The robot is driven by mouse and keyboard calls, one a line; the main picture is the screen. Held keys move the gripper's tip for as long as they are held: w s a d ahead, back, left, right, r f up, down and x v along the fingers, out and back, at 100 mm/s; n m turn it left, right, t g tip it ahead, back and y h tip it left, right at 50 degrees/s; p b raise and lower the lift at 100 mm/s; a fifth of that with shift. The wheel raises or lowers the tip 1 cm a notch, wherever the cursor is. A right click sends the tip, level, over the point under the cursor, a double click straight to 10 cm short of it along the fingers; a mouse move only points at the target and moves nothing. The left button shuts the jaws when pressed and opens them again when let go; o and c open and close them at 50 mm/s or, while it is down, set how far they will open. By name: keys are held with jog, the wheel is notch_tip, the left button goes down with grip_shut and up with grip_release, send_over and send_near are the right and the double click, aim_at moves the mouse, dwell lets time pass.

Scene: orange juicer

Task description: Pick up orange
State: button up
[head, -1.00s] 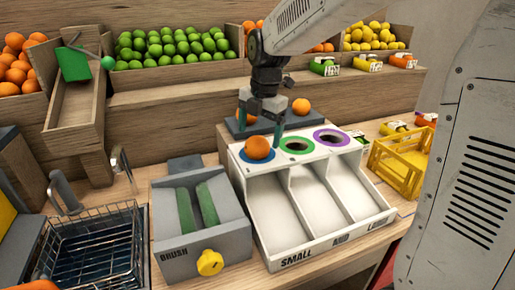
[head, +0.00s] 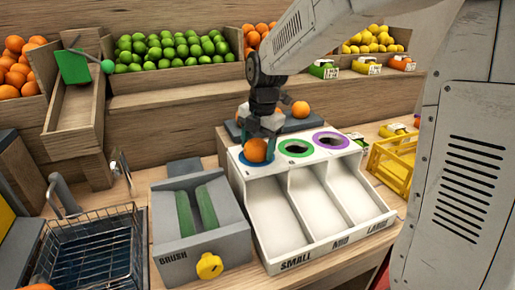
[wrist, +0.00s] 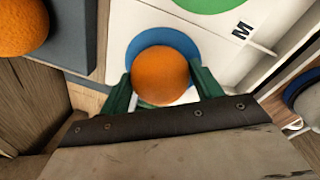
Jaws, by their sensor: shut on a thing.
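An orange (head: 256,150) sits at the blue-ringed hole (head: 243,160) of the white sorter, above the compartment marked SMALL. My gripper (head: 262,146) is over it, with its green fingers on either side of the orange. In the wrist view the orange (wrist: 160,75) lies between the two fingertips (wrist: 163,88), and the gripper is shut on it. Part of the blue ring shows behind the orange. A second orange (head: 300,109) rests on the grey tray behind the sorter; an orange (wrist: 20,25) also shows at the upper left of the wrist view.
The white sorter (head: 312,225) has green (head: 296,148) and purple (head: 331,140) rings to the right. A grey brush unit (head: 205,245) stands left of it, beside a wire basket (head: 95,255). A yellow crate (head: 392,165) is at the right. Fruit bins line the back.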

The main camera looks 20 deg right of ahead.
aim_at(257, 139)
jog(key=shift+r, duration=0.15)
notch_tip(257, 139, up, 4)
jog(key=shift+f, duration=0.2)
jog(key=s+a+r, duration=0.1)
jog(key=s+a, duration=0.3)
jog(key=s, duration=1)
jog(key=w+d+r, duration=0.4)
jog(key=w+d, duration=0.9)
jog(key=d, duration=0.3)
jog(key=shift+w+d, duration=0.35)
jog(key=shift+w, duration=0.05)
jog(key=shift+r, duration=0.1)
notch_tip(257, 139, down, 7)
jog(key=shift+w+a+r, duration=0.1)
